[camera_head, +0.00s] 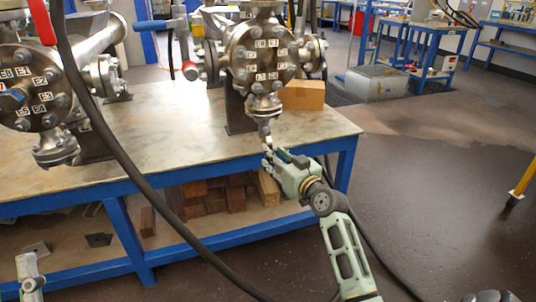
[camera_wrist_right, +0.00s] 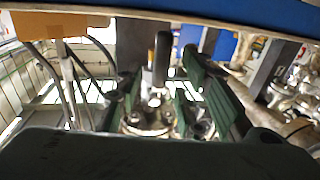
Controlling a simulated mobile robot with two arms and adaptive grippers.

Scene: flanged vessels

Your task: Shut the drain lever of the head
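The flanged vessel head (camera_head: 264,58), with labelled ports on its face, stands at the table's right end. Its bottom drain fitting (camera_head: 265,104) points down near the front edge. My right gripper (camera_head: 268,150) is just below this fitting. In the right wrist view a dark upright handle (camera_wrist_right: 162,58), apparently the drain lever, stands between the two green finger pads, with gaps at both sides. The right gripper is open around it; contact is not visible. My left gripper (camera_head: 28,266) shows only partly at the lower left, empty-looking, its fingers unclear.
A second flanged vessel (camera_head: 35,90) stands at the left. A black hose (camera_head: 110,140) crosses in front of the blue-framed table (camera_head: 170,120). A cardboard box (camera_head: 303,95) sits behind the drain. Wooden blocks (camera_head: 205,197) lie on the lower shelf.

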